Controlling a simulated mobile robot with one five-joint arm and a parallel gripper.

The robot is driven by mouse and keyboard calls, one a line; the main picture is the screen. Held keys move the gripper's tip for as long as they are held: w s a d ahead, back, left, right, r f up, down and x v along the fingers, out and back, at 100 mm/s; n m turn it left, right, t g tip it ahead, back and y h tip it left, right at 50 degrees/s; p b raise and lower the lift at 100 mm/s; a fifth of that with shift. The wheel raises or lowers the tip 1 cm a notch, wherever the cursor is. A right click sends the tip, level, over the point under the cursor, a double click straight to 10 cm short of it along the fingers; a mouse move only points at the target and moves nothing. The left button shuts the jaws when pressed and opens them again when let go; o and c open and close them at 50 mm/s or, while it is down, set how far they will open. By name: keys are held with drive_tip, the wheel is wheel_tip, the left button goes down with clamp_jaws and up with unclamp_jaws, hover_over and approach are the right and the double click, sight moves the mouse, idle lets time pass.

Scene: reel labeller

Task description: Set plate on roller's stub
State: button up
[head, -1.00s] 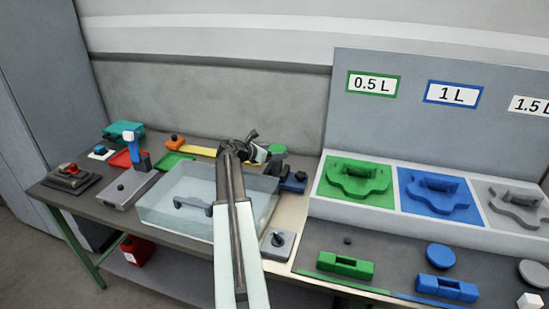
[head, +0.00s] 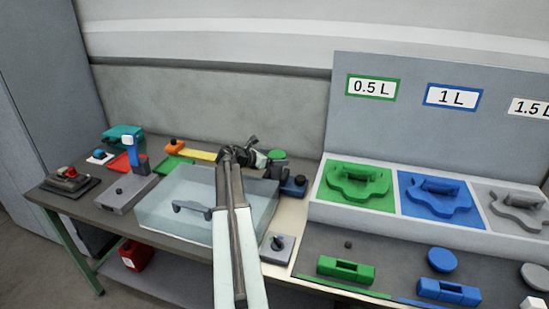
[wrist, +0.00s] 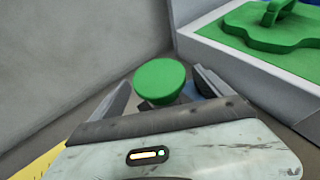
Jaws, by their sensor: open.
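A green round plate (head: 277,154) lies at the back of the table, just right of the end of my gripper (head: 256,150). In the wrist view the green plate (wrist: 160,80) shows its flat top between the two spread fingers of my gripper (wrist: 162,84). The fingers are open, and a gap shows between the plate and the left finger. A dark part shows under the plate's front edge. The roller and its stub cannot be made out under the plate, so I cannot tell how it is seated.
A blue disc (head: 441,260) and a green slotted block (head: 345,269) lie on the right panel, below the tray (head: 318,213).

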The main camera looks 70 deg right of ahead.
drive_tip(key=shift+r+p, duration=0.45)
drive_tip(key=shift+p, duration=0.05)
drive_tip(key=p+v, duration=0.4)
drive_tip(key=v, duration=0.8)
drive_tip(key=shift+r+p, duration=0.25)
drive_tip(key=shift+p, duration=0.15)
